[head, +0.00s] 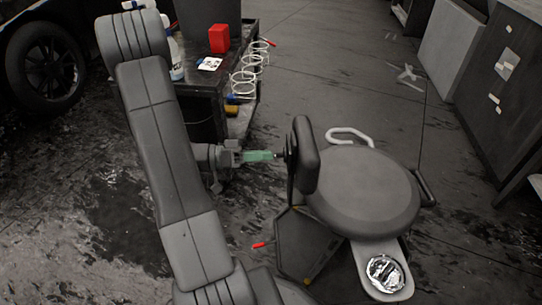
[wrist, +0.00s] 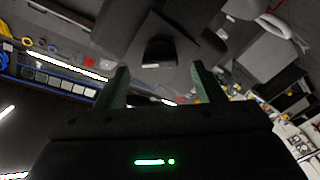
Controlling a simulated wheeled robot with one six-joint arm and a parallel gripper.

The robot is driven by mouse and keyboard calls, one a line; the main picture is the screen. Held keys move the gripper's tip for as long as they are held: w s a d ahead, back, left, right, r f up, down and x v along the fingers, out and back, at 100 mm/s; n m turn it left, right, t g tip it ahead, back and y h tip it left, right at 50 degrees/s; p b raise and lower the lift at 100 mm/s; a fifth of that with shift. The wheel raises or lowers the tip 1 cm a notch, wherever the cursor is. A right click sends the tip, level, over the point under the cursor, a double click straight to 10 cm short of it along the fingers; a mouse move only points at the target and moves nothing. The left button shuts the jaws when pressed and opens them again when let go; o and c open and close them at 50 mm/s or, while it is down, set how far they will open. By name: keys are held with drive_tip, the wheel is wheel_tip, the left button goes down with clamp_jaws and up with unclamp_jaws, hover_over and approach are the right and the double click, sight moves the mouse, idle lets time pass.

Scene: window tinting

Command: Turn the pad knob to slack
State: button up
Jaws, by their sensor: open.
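A work stool has a round grey seat (head: 362,192) and an upright dark pad (head: 306,155) at its left side. A small dark knob (head: 280,155) sticks out from the left of the pad's support. In the wrist view, a dark knob-like block (wrist: 158,52) with a small light mark shows just beyond the fingertips, centred between them. My gripper (head: 268,155), with green fingers, points right at the knob, its tips very close to it. The wrist view shows the fingers (wrist: 160,68) spread apart with nothing held. I cannot tell whether they touch the knob.
A dark cart (head: 205,85) with a red box (head: 219,39), bottles and white wire rings stands behind my arm. The stool has a tray (head: 384,252) with a shiny metal bowl (head: 384,273) at its front. A small red item (head: 259,245) lies on the floor. Floor to the right is open.

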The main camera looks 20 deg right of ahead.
sight(281, 155)
drive_tip(key=shift+x, duration=1.35)
drive_tip(key=c, duration=1)
